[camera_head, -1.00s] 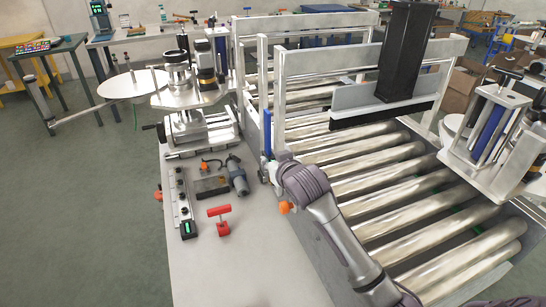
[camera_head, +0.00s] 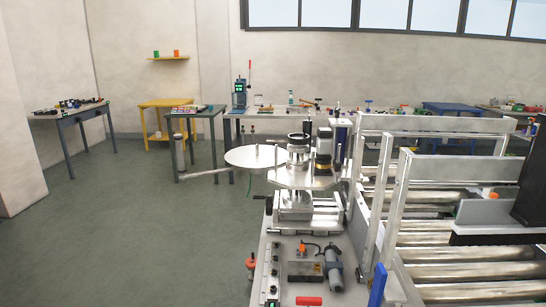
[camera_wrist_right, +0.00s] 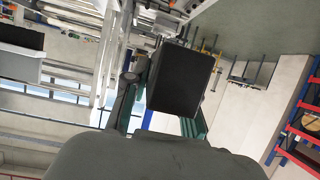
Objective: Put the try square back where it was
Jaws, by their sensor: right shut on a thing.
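In the right wrist view my right gripper (camera_wrist_right: 160,108) is shut on a dark block-like thing (camera_wrist_right: 183,78) that sticks out beyond its fingers. Only a flat dark face and one edge of it show, and I cannot tell from this side whether it is the try square. No try square can be made out elsewhere in the head view. Neither gripper shows in the head view.
A strip with buttons (camera_head: 271,277), a dark box (camera_head: 305,271), a grey motor-like tool (camera_head: 333,268) and a red handle (camera_head: 309,300) lie on the near bench. The labeller (camera_head: 297,180) stands behind them. Roller conveyor (camera_head: 470,270) fills the right. Open floor (camera_head: 130,240) lies left.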

